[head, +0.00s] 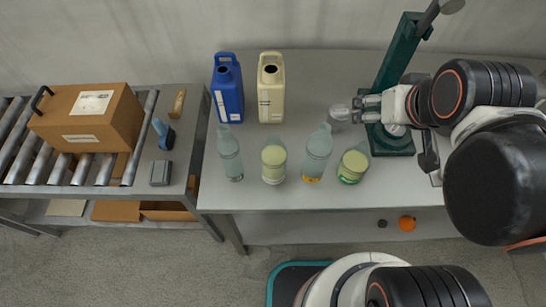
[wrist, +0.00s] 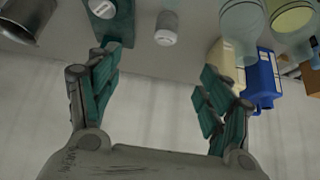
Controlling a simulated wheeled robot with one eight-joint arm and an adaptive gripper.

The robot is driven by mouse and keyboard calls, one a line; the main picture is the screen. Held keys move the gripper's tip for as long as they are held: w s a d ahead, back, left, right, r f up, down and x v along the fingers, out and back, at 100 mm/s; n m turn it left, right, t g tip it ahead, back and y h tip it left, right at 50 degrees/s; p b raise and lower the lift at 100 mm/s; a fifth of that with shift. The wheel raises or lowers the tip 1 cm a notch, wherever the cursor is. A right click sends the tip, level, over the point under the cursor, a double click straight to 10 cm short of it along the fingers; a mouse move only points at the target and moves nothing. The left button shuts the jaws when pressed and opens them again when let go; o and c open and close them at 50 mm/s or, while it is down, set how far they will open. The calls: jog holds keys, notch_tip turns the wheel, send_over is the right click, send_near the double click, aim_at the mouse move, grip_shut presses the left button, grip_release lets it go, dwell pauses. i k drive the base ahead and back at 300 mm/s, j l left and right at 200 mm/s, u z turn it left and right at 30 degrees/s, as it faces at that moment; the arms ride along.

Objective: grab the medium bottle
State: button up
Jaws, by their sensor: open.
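Several bottles stand on the grey bench. They are a slim clear bottle (head: 230,155), a yellow-green bottle (head: 273,163), a taller clear bottle with an orange-yellow base (head: 317,153) and another yellow-green bottle (head: 353,164). I cannot tell from looks which is the medium bottle. My gripper (head: 358,108) is open and empty, behind this row at the teal stand. A small clear container (head: 339,113) is just left of its fingertips. In the wrist view, my gripper (wrist: 158,66) has its fingers spread. A white-capped container (wrist: 167,28) lies beyond the gap, and clear bottles (wrist: 243,25) show at upper right.
A blue jug (head: 228,88) and a cream jug (head: 271,88) stand at the back. The teal stand (head: 397,62) rises close to my gripper. At left, a cardboard box (head: 88,118) sits on a roller conveyor (head: 20,140). The bench front edge is clear.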

aim_at(274, 152)
jog(key=k+j+z, duration=0.25)
jog(key=k+z, duration=0.25)
jog(key=k, duration=0.35)
jog(key=k+l+z, duration=0.1)
jog(key=k+z, duration=0.4)
jog(key=k, duration=0.3)
